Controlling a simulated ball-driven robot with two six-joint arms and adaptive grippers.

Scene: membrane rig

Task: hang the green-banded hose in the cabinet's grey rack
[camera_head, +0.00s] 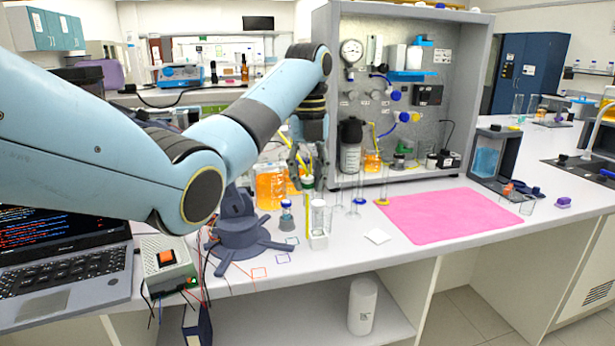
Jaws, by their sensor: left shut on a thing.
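My left gripper (306,178) is pointing down in front of the cabinet's left side, over the bench. The grey cabinet (478,55) stands open-fronted behind and to the right of the gripper. Fittings crowd its back panel, and I cannot pick out the grey rack for certain. My right gripper is out of view.
An orange-filled container (270,188) stands left of the gripper. A small vial (286,214) and a clear cylinder in a white holder (318,238) stand in front. A pink mat (450,215) lies bare on the right. A laptop (62,260) sits at the left.

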